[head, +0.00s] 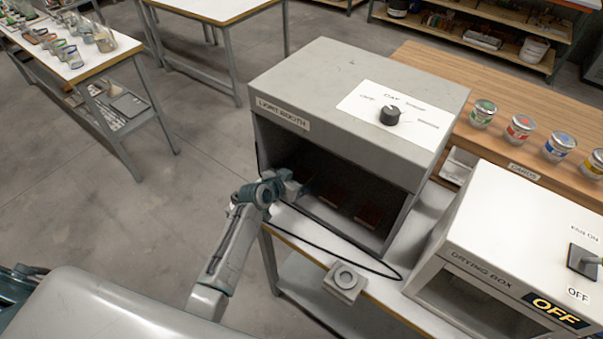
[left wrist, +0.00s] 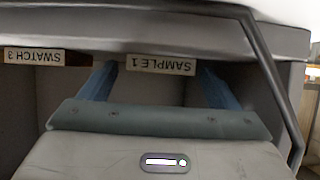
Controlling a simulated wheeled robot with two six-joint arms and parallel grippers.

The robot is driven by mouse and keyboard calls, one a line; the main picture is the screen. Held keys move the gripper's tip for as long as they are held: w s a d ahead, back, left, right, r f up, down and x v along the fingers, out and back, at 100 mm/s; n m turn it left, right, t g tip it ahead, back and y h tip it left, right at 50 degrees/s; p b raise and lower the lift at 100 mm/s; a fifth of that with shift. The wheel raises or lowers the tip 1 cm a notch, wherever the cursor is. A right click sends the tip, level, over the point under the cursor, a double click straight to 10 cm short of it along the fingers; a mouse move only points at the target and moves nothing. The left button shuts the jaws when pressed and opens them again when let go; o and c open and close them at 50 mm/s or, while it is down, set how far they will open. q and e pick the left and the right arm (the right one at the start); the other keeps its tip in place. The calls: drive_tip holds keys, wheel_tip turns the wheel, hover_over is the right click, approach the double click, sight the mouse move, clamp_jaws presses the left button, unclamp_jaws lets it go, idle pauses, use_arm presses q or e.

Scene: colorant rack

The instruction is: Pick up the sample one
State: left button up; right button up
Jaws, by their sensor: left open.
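The label "SAMPLE 1" (left wrist: 161,65) shows upside down in the left wrist view, on the front edge of a piece inside the light booth (head: 352,85). My left gripper (head: 298,188) is at the booth's front opening, at its left side. In the left wrist view its two blue fingers (left wrist: 155,86) are apart, one on each side of the sample one label. I cannot tell whether they touch it. In the head view the gripper and the booth's shade hide sample one. My right gripper is not in view.
Two dark red swatches (head: 369,216) lie in the booth, right of my gripper. A "SWATCH 3" label (left wrist: 48,57) is beside sample one. The drying box (head: 500,235) stands right.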

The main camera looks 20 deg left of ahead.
use_arm(q)
drive_tip(key=shift+w+d, duration=0.1)
drive_tip(key=c, duration=1)
drive_tip(key=shift+c, duration=0.2)
